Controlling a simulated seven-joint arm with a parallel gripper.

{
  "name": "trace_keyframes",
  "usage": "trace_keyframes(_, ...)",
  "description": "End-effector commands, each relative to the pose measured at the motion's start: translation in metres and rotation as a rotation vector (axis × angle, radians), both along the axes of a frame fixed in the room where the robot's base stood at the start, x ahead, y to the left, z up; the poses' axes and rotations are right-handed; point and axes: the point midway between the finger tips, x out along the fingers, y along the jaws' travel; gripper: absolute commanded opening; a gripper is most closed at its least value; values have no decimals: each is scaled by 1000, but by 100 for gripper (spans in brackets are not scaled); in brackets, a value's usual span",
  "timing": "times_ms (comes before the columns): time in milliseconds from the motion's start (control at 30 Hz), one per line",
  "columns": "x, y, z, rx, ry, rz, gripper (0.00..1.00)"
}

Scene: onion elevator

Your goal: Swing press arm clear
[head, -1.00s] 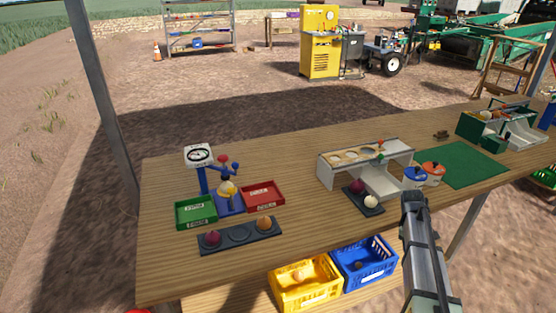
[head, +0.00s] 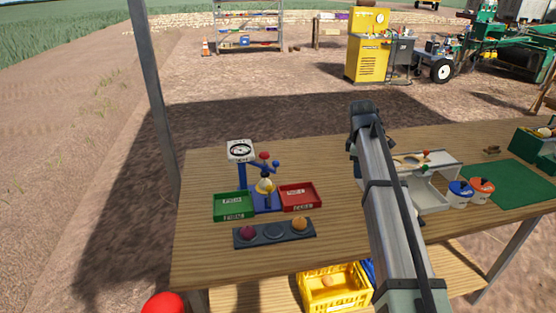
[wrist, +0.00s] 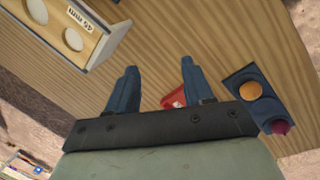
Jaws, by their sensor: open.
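The press stands on the left part of the table in the head view, with a white dial gauge (head: 240,151) on a blue post. Its press arm (head: 268,164) has a red knob and blue ends, and sits over a pale yellow onion (head: 265,186) on the blue base (head: 267,203). My gripper (wrist: 158,66) is open and empty in the wrist view, its two blue fingers apart above the wooden table. The press does not show in the wrist view.
A green tray (head: 234,206) and a red tray (head: 300,198) flank the press. In front lies a dark tray (head: 274,235) holding a red onion (head: 248,233) and an orange onion (head: 299,223). A holed sizing stand (wrist: 70,25) labelled 45 mm is at upper left in the wrist view.

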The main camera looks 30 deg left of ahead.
Motion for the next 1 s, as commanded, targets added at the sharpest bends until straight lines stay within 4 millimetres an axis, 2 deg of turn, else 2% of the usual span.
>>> trace_keyframes(33, -11, 31, 18, 11, -2, 51, 51)
trace_keyframes(200, -58, 114, 67, 47, 7, 210, 51)
trace_keyframes(300, -88, 156, 94, 65, 10, 297, 51)
trace_keyframes(400, -115, 188, 116, 80, 16, 370, 51)
trace_keyframes(533, -141, 215, 136, 92, 20, 436, 51)
trace_keyframes(700, -156, 229, 144, 100, 23, 470, 51)
trace_keyframes(867, -155, 230, 132, 99, 24, 472, 51)
trace_keyframes(1000, -151, 232, 110, 99, 24, 471, 51)
